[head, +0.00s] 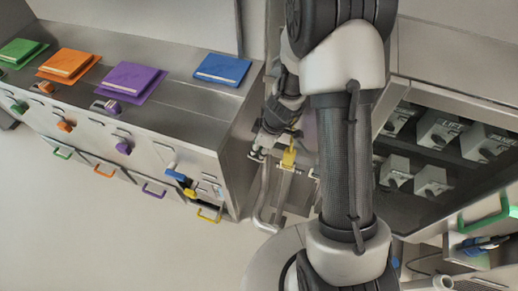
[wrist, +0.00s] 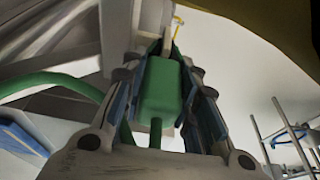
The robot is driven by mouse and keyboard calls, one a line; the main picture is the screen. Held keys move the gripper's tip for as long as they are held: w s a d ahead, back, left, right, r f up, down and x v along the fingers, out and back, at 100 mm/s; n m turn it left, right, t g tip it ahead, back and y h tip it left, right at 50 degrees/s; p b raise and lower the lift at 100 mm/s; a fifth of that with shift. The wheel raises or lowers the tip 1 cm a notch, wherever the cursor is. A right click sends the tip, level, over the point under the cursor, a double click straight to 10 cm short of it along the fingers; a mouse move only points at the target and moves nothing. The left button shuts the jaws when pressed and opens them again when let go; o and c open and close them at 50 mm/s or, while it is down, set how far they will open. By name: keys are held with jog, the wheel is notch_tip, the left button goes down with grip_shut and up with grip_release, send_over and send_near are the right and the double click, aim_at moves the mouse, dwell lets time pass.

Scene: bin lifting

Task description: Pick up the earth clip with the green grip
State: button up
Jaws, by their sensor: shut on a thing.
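The earth clip's green grip (wrist: 163,90) sits between the two blue-padded fingers of my gripper (wrist: 160,80) in the wrist view. My gripper is shut on it. A green cable (wrist: 155,133) runs from the near end of the grip down between the fingers. Grey metal shows just beyond the far end of the grip; I cannot tell whether it is the clip's jaws or a fixed part. In the head view my gripper (head: 264,146) is small and partly behind my arm, beside the end of the cabinet. The green grip cannot be made out there.
A steel cabinet (head: 120,110) with coloured panels and handles stands at the left. A yellow part (head: 289,156) and bent pipes (head: 264,195) are close to my gripper. An open rack (head: 445,150) with grey units is at the right. The floor (head: 110,235) at front left is clear.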

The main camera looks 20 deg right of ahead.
grip_shut()
jog(key=shift+r, duration=0.25)
notch_tip(320, 180, up, 20)
jog(key=p, duration=0.7)
jog(key=shift+f, duration=0.2)
